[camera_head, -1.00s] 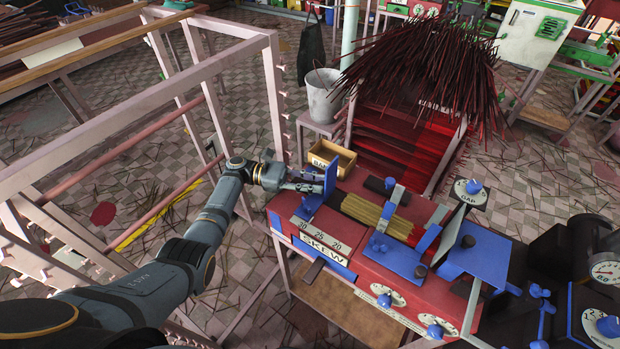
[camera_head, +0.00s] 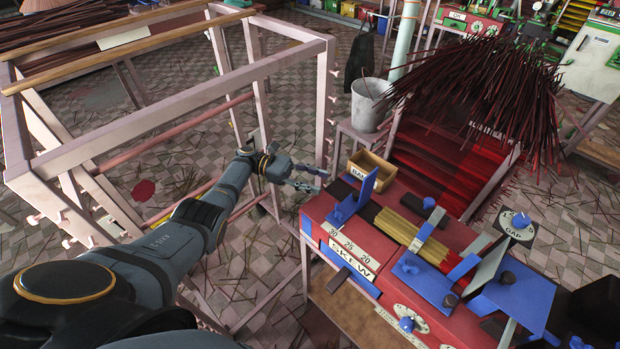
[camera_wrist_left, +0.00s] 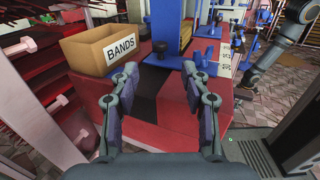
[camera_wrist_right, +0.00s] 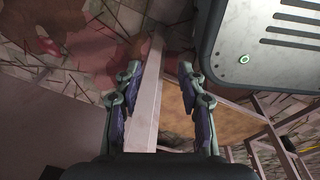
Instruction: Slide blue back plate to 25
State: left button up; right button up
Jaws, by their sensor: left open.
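The blue back plate (camera_head: 369,186) stands upright at the left end of the red extruder bed, its foot near the 30 end of the SKEW scale (camera_head: 349,245), which reads 30, 25, 20. Its exact reading is too small to tell. It also shows ahead in the left wrist view (camera_wrist_left: 167,28). My left gripper (camera_head: 318,181) is open and empty, left of the plate and apart from it. In the left wrist view its fingers (camera_wrist_left: 160,72) spread over the red bed end with its dark stripe. My right gripper (camera_wrist_right: 160,70) is open, away from the plate.
A BANDS box (camera_head: 371,170) sits just behind the plate. Yellow sticks (camera_head: 398,226) lie on the bed to its right, beside other blue plates and knobs. A pale metal rack (camera_head: 180,100) stands left. A pale beam (camera_wrist_right: 148,95) shows between my right fingers.

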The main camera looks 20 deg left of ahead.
pick_arm(q)
jog(key=shift+a, duration=1.2)
jog(key=shift+c, duration=0.2)
